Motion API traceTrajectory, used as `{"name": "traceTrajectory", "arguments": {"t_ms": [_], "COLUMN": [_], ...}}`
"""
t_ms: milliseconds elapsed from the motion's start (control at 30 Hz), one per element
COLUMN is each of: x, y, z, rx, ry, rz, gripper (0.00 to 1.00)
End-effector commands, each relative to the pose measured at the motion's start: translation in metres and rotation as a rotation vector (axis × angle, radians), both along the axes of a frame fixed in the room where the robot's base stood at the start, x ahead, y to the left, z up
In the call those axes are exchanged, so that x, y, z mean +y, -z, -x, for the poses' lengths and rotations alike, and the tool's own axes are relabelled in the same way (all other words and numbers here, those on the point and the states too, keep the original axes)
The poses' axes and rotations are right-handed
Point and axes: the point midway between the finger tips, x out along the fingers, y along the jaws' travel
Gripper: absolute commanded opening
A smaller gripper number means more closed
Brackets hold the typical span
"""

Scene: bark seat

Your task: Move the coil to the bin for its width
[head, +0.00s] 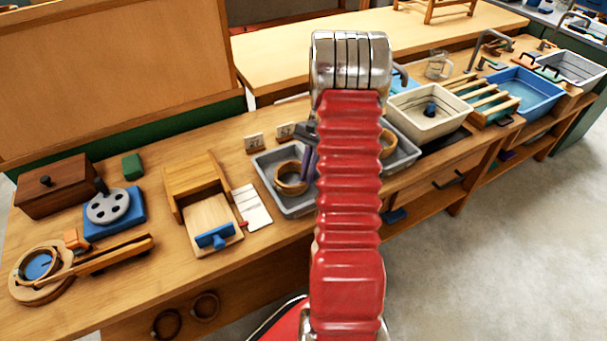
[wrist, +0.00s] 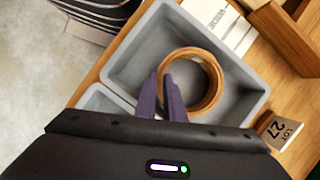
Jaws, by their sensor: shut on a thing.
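The coil is a brown ring (head: 288,191) within the left grey bin (head: 262,168) in the head view. My gripper (wrist: 168,98) has purple fingers shut on the near left part of the coil's wall. In the head view my gripper (head: 309,160) is partly hidden by my red arm. Whether the coil touches the bin floor is unclear.
A second grey bin (head: 404,157) with another brown ring (head: 387,140) lies behind my arm. A wooden fixture (head: 207,205) and a white card (head: 252,206) are to the left. A cream basin (head: 430,112) stands to the right.

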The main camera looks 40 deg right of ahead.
Motion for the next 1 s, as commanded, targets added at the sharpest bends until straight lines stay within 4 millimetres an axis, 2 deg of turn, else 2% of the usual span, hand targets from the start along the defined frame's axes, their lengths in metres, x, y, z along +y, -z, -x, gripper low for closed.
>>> {"name": "traceTrajectory", "arguments": {"t_ms": [633,667,700,933,1000], "x": [0.0002,0.0001,0.0001,0.0001,0.0], "y": [0.005,0.0048,0.0048,0.0046,0.0047], "z": [-0.0001,-0.0001,-0.0001,-0.0001,-0.0001], "rx": [0.0,0.0,0.0,0.0,0.0], "ry": [0.0,0.0,0.0,0.0,0.0], "rz": [-0.001,0.0,0.0,0.0,0.0], "gripper": [0.0,0.11,0.14,0.3,0.3]}}
